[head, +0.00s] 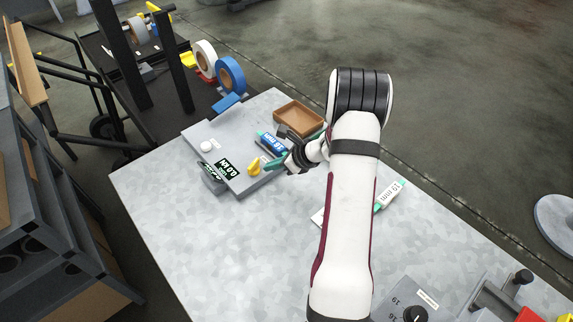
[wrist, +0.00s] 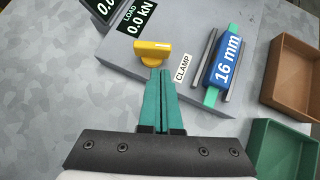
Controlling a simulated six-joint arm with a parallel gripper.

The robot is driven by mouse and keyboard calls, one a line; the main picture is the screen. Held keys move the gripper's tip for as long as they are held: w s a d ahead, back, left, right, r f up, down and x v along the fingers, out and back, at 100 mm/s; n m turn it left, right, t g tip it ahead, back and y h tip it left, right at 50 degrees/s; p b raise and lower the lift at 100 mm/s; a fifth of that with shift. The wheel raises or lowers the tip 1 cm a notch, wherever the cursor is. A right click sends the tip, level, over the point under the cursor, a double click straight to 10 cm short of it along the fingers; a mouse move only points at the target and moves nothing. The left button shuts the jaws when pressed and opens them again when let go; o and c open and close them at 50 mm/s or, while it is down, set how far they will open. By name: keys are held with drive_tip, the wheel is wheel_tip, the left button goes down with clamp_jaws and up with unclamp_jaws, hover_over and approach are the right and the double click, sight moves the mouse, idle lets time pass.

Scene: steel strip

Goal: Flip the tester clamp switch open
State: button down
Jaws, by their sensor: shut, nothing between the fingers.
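The tester (head: 207,139) is a grey flat unit on the steel table, with a small display (head: 228,168) that reads 0.0 kN under LOAD in the wrist view. Its yellow clamp switch (wrist: 154,50) sits near the front edge beside a white CLAMP label (wrist: 183,67); it also shows in the head view (head: 254,167). My gripper (wrist: 157,74) has green fingers, shut and empty. In the wrist view the fingertips lie just below the yellow switch and seem close to it; I cannot tell whether they touch. A blue 16 mm piece (wrist: 227,60) on a green strip sits in the tester.
A brown tray (wrist: 292,75) and a green tray (wrist: 278,150) stand right of the tester. Blue and white tape rolls (head: 230,73) are on a dark cart behind. A dial box (head: 413,313) is at the near right. The table's left part is clear.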

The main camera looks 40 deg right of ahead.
drive_tip(key=shift+w+a, duration=0.3)
drive_tip(key=shift+w, duration=0.6)
